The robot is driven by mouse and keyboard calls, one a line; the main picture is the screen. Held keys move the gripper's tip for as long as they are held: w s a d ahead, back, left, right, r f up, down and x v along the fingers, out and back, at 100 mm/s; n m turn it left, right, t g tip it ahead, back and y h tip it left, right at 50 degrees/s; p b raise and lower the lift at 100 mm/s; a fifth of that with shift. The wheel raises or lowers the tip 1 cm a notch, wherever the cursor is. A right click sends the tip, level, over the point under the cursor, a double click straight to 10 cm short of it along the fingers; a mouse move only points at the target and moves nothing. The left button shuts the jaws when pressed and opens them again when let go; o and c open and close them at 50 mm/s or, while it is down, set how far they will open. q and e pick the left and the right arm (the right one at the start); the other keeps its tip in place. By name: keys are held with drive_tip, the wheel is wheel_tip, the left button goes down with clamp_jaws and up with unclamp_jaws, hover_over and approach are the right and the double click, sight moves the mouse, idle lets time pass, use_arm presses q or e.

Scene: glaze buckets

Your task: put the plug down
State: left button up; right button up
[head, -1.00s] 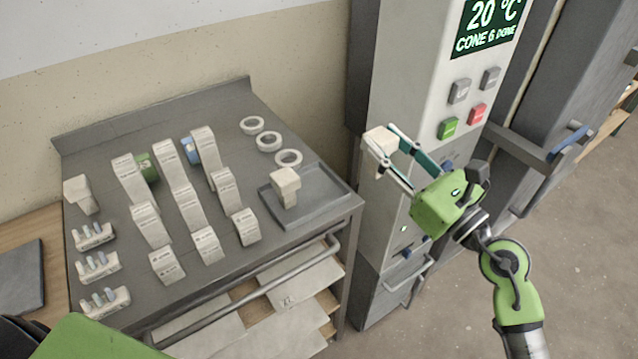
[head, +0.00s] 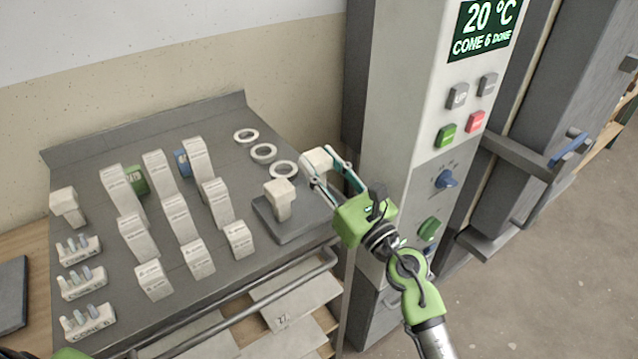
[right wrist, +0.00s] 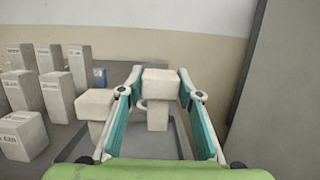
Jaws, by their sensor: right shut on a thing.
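My right gripper (head: 322,165) is shut on a white plug (head: 316,158), with a finger on each side of its block head. In the right wrist view the held plug (right wrist: 159,84) is upright between the fingers, its narrower stem pointing down. It appears above the grey tray's back right part; the gap below it is hard to judge. A second, similar white plug (head: 280,193) stands on the grey tray (head: 300,226); it also shows left of my gripper in the wrist view (right wrist: 95,104). My left gripper's fingers are out of view.
The kiln control column (head: 420,100) rises close on the right.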

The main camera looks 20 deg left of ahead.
sight(320, 179)
drive_tip(key=shift+a+f+b, duration=0.15)
drive_tip(key=shift+f+b, duration=0.35)
drive_tip(key=shift+f, duration=0.4)
drive_tip(key=shift+a+f+b, duration=0.1)
drive_tip(key=shift+f+b, duration=0.4)
drive_tip(key=shift+f, duration=0.4)
drive_tip(key=shift+f, duration=0.1)
drive_tip(key=o, duration=1.2)
drive_tip(key=shift+o, duration=0.2)
drive_tip(key=b+v, duration=0.1)
drive_tip(key=v, duration=1.1)
